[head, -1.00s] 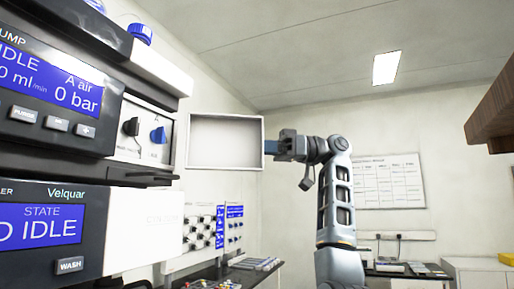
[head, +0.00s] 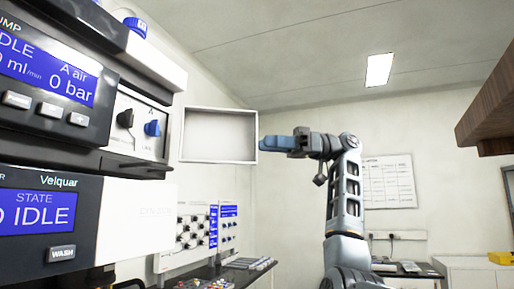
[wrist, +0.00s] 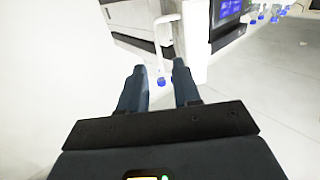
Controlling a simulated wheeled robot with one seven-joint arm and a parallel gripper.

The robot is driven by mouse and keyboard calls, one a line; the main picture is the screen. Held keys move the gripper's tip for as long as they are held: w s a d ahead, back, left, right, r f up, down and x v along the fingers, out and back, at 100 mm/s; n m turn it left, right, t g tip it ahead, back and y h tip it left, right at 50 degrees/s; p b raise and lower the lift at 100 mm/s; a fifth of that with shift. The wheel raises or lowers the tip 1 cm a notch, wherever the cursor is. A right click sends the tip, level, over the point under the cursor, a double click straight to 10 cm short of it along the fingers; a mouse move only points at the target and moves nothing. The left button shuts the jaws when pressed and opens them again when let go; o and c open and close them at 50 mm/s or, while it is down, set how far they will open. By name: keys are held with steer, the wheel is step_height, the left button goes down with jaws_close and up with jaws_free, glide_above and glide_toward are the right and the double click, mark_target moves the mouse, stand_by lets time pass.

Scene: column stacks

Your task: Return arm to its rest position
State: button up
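My gripper (head: 268,143) is raised in the head view, pointing left, just right of an open-fronted white wall box (head: 219,136). In the wrist view my gripper (wrist: 158,74) has its two blue fingers apart, with a gap between them and nothing held. My arm stands upright below it, bent at the top. The gripper looks clear of the box, though the exact gap in depth cannot be told.
Stacked instruments fill the left side, with a pump display (head: 50,62) and a unit reading IDLE (head: 38,214). A brown shelf (head: 487,105) juts in at upper right. A bench (head: 235,272) with small items runs below. A wall chart (head: 388,181) hangs behind my arm.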

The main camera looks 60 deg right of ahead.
steer(key=shift+v, duration=1)
